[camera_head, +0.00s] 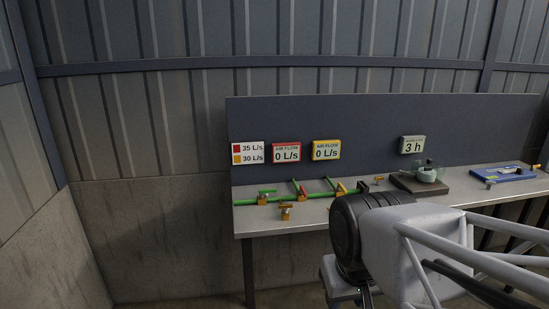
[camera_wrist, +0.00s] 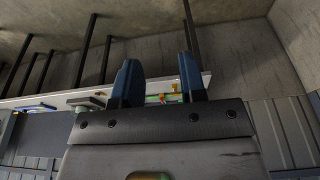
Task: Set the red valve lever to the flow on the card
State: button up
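The card (camera_head: 248,153) on the back panel reads 35 L/s beside a red square and 30 L/s beside a yellow square. A red-framed display (camera_head: 287,152) reads AIR FLOW 0 L/s. The red lever (camera_head: 303,190) sits on the green piping (camera_head: 245,202) on the bench, below that display. A yellow lever (camera_head: 341,188) is to its right. In the wrist view my gripper (camera_wrist: 159,68) has its two blue fingers spread, with nothing held between them. The bench and piping show beyond the fingers, apart from them. In the head view the fingers cannot be made out.
A yellow-framed display (camera_head: 326,150) also reads 0 L/s, and another display (camera_head: 411,145) reads 3 h. A dark base with a round device (camera_head: 427,174) and a blue tray (camera_head: 511,174) stand right on the bench (camera_head: 260,223). A brass fitting (camera_head: 285,211) is near the front edge.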

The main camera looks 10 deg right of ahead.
jog(key=shift+w+r, duration=0.1)
dwell(0.3)
jog(key=w+d+r, duration=0.1)
jog(key=w+r, duration=0.2)
jog(key=w, duration=0.6)
jog(key=w+d+r, duration=0.1)
jog(key=w+r, duration=0.2)
jog(key=w, duration=0.5)
jog(key=g, duration=0.3)
send_over(304, 190)
jog(key=s, duration=0.1)
notch_tip(304, 190, down, 18)
jog(key=shift+a, duration=0.15)
jog(key=shift+w+f, duration=0.25)
jog(key=shift+w, duration=0.05)
jog(key=shift+f, duration=0.1)
jog(key=shift+f, duration=3.8)
